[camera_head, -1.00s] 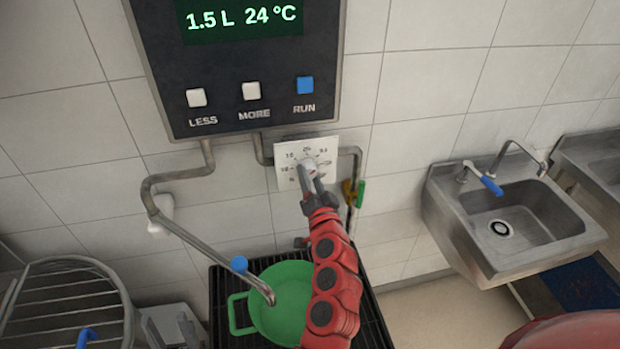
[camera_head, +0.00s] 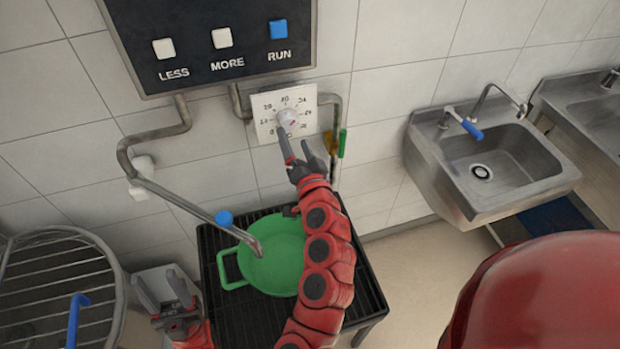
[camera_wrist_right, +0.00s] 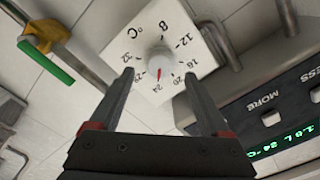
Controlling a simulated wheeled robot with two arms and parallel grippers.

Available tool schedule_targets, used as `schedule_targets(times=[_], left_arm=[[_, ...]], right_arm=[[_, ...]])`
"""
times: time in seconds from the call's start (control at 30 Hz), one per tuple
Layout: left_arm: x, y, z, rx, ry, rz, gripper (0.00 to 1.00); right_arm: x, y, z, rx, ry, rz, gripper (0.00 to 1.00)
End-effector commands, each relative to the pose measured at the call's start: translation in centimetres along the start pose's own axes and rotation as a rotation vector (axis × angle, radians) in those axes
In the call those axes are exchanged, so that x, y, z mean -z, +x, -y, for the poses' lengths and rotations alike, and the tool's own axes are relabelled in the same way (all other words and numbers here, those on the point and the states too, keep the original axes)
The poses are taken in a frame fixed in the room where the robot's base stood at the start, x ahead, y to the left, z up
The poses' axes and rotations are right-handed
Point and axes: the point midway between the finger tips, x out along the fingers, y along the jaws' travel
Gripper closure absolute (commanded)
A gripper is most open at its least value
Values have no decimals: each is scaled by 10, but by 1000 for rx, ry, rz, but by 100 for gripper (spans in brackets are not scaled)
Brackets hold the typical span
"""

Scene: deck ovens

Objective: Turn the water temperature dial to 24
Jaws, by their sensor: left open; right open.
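The water temperature dial (camera_head: 287,118) is a white wall plate with a round knob under the control panel. In the right wrist view the knob (camera_wrist_right: 160,60) has a red mark pointing at or very near 24. My right gripper (camera_head: 294,138) is open just in front of and below the dial. In the right wrist view its fingers (camera_wrist_right: 159,74) stand on either side of the knob with gaps, and hold nothing. My left gripper (camera_head: 163,292) is open and empty at the lower left. The panel display (camera_wrist_right: 285,140) reads 24 °C.
The panel (camera_head: 215,50) has LESS, MORE and RUN buttons. A bent pipe spout (camera_head: 190,207) reaches over a green pot (camera_head: 285,278) on a black stand (camera_head: 365,290). A green-handled valve (camera_head: 342,143) is right of the dial. A steel sink (camera_head: 430,165) is further right.

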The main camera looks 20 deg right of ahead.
Motion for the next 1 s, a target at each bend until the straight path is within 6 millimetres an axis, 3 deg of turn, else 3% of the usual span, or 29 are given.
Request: schedule_targets(times=[0.03, 0.1, 0.4, 0.6, 0.8, 1.0], left_arm=[[0, -2, 0, 0, 0, 0, 50], [3, 17, 1, 0, 0, 0, 50], [10, 61, 3, 0, 0, 0, 50], [13, 78, 4, 0, 0, 0, 50], [14, 85, 4, 0, 0, 0, 50], [14, 85, 4, 0, 0, 0, 50]], right_arm=[[-2, -11, 0, 2, 0, 2, 19], [5, -23, 4, -4, -4, 4, 19], [4, -74, 4, -3, -5, 7, 19], [2, -105, 3, -1, -2, 3, 19], [1, -123, 1, 0, -1, -1, 19], [1, -127, 0, 1, 0, -2, 19]])
